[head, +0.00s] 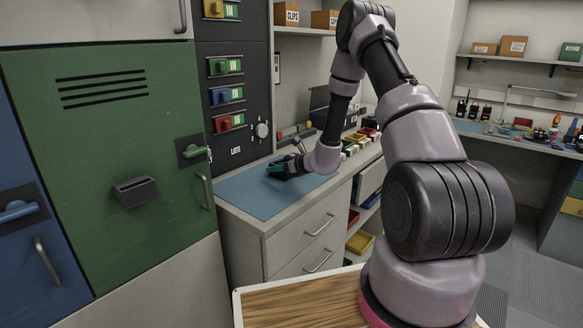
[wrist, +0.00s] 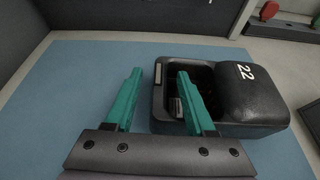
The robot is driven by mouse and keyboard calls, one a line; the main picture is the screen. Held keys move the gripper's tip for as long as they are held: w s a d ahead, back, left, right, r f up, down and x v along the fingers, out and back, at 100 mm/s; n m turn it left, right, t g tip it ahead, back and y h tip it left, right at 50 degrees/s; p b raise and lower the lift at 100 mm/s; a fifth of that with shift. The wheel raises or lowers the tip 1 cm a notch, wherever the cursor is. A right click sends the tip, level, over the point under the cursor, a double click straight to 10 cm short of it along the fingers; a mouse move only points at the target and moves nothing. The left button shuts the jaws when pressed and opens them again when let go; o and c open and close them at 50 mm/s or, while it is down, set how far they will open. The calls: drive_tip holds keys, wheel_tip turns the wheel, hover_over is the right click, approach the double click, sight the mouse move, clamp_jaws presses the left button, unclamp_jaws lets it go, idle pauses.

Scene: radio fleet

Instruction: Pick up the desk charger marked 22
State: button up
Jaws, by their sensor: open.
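The desk charger marked 22 (wrist: 250,95) is a black block with a rounded right part bearing a white 22 and an open well on its left. It lies on a blue mat (wrist: 60,90) on the counter. My gripper (wrist: 160,85) is open. In the wrist view its right teal finger reaches over the charger's well, and its left finger is over the mat to the left of the charger. The charger's left wall shows between the fingers. In the head view my gripper (head: 276,171) is low over the mat (head: 245,190), and the charger cannot be made out.
A green locker door (head: 110,150) stands left of the counter. A dark panel with coloured switches (head: 228,95) rises behind the mat. Several small coloured bins (head: 358,138) stand along the counter's back right. The mat left of the gripper is clear.

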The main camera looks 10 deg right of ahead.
clamp_jaws()
idle(1.3)
